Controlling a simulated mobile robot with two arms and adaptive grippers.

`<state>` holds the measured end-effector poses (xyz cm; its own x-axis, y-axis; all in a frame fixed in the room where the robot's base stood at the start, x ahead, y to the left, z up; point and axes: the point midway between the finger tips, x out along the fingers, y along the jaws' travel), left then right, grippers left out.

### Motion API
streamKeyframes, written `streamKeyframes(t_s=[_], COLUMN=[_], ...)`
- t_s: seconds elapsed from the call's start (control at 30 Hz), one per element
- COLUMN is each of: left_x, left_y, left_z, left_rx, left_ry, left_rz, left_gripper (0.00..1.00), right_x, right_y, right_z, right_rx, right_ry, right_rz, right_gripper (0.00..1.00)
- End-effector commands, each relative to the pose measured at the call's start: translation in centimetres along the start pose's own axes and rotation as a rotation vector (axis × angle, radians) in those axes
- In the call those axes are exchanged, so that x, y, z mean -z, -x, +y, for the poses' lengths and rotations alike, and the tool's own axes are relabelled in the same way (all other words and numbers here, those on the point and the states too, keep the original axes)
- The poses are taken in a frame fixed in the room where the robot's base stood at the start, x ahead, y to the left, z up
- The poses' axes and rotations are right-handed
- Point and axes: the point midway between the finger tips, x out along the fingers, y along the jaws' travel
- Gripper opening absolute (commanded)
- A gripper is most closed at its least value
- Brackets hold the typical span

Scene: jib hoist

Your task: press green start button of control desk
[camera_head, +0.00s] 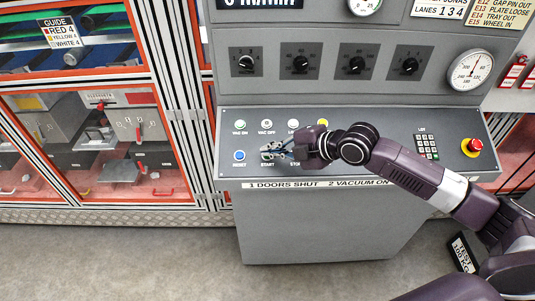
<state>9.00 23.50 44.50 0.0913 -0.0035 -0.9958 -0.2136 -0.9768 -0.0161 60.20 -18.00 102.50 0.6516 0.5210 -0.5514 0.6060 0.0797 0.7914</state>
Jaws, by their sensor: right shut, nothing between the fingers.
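The grey control desk (390,125) stands in the middle, with a sloped button panel. The START label shows on its front row, between the blue RESET button (239,155) and the partly hidden STOP label. My right gripper (267,152) is shut and empty, with its fingertips over the START place. The gripper covers the green start button, so I cannot tell whether it touches or presses it. My right arm comes in from the right across the panel. My left gripper is not in view.
A green VAC ON button (240,125) and a white VAC OFF button (267,124) sit in the row behind. A keypad (427,147) and a red emergency stop (472,146) are at the right. Orange-framed cabinets (160,100) stand at the left.

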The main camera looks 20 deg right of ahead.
Motion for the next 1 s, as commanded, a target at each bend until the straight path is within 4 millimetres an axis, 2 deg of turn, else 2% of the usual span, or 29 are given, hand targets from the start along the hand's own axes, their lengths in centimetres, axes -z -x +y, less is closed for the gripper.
streamKeyframes(t_s=[1.0], left_x=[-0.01], left_y=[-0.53], left_z=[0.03], left_rx=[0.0], left_ry=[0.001], left_rz=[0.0], left_gripper=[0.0], right_x=[-0.42], right_y=[-0.59], right_z=[-0.42], right_rx=[0.0], right_ry=[0.0], right_rz=[0.0], right_gripper=[0.0])
